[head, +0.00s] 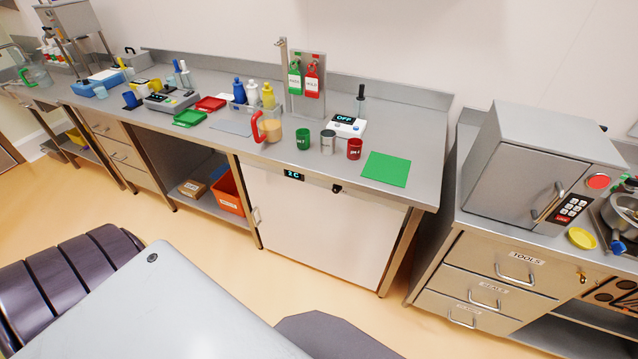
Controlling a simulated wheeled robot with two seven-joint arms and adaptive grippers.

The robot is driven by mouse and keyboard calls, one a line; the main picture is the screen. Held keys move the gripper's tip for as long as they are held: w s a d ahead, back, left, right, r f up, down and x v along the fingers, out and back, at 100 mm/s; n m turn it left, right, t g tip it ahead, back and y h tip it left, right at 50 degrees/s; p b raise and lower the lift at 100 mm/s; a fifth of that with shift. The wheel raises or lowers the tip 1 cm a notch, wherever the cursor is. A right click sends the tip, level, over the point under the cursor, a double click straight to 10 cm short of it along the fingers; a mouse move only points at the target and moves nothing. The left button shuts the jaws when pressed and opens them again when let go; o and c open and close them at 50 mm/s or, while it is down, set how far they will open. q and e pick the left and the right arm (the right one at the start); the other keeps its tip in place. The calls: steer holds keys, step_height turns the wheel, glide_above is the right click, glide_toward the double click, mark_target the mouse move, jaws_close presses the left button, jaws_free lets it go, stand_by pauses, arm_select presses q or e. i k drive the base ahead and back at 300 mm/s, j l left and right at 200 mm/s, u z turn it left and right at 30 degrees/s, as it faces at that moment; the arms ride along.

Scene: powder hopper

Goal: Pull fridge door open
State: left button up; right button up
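The fridge is a white under-counter unit below the steel worktop, right of centre in the head view. Its door (315,228) is a plain white panel and looks shut. A small dark display (294,175) reading "2 C" sits at its top edge, with a small black fitting (336,188) to the right of it. Neither of my grippers is in view.
The worktop (230,126) above carries cups, a jug (267,127), a scale and a green mat (386,169). An orange bin (228,193) sits on the open shelf left of the fridge. A drawer cabinet (490,275) stands to the right. The floor before the door is clear.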

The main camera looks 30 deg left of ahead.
mark_target(352, 238)
steer(key=u, duration=1.15)
steer(key=i+l, duration=0.15)
steer(key=i, duration=0.3)
steer(key=i+l, duration=0.1)
steer(key=i, duration=0.35)
steer(key=l+z, duration=0.05)
